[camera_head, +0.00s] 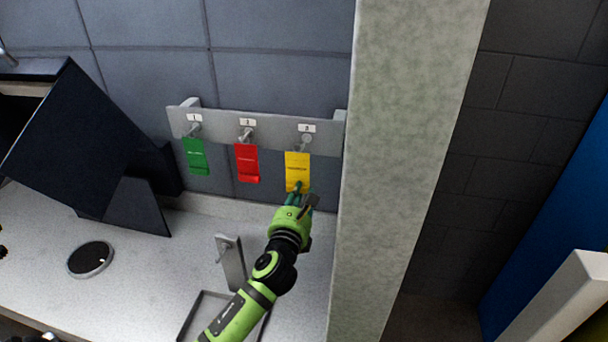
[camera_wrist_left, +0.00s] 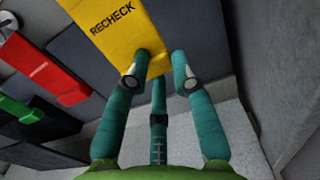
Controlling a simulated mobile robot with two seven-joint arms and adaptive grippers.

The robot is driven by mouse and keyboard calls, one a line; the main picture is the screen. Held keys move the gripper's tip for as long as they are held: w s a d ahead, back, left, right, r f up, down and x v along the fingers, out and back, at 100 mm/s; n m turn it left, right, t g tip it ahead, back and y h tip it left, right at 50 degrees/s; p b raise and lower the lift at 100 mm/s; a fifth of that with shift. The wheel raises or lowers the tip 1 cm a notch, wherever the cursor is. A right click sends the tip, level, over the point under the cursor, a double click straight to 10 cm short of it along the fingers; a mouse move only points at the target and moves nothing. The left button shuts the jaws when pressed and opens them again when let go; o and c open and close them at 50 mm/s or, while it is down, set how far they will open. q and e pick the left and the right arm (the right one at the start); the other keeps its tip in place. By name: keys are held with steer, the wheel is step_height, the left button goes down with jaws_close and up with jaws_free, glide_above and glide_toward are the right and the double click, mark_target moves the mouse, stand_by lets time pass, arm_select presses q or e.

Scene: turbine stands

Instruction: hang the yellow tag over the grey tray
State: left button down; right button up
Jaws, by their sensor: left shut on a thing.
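The yellow tag (camera_head: 297,168) hangs from the rightmost peg of the wall rack, under a small numbered label. In the left wrist view the yellow tag (camera_wrist_left: 118,35) reads RECHECK, and its lower end is between the fingers. My left gripper (camera_head: 301,191) is shut on this lower end; its teal fingers (camera_wrist_left: 158,72) show around it. The grey tray (camera_head: 191,312) lies on the counter at the bottom, partly hidden by my left arm. An upright grey plate with a peg (camera_head: 231,262) stands just behind it. My right gripper is not in view.
A red tag (camera_head: 247,163) and a green tag (camera_head: 195,156) hang on the rack (camera_head: 270,130) to the left. A dark monitor (camera_head: 80,140) stands at left, with a round black disc (camera_head: 90,259) on the counter. A pale pillar (camera_head: 405,150) rises close on the right.

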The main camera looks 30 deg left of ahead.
arm_select(q)
steer(key=shift+v, duration=1.6)
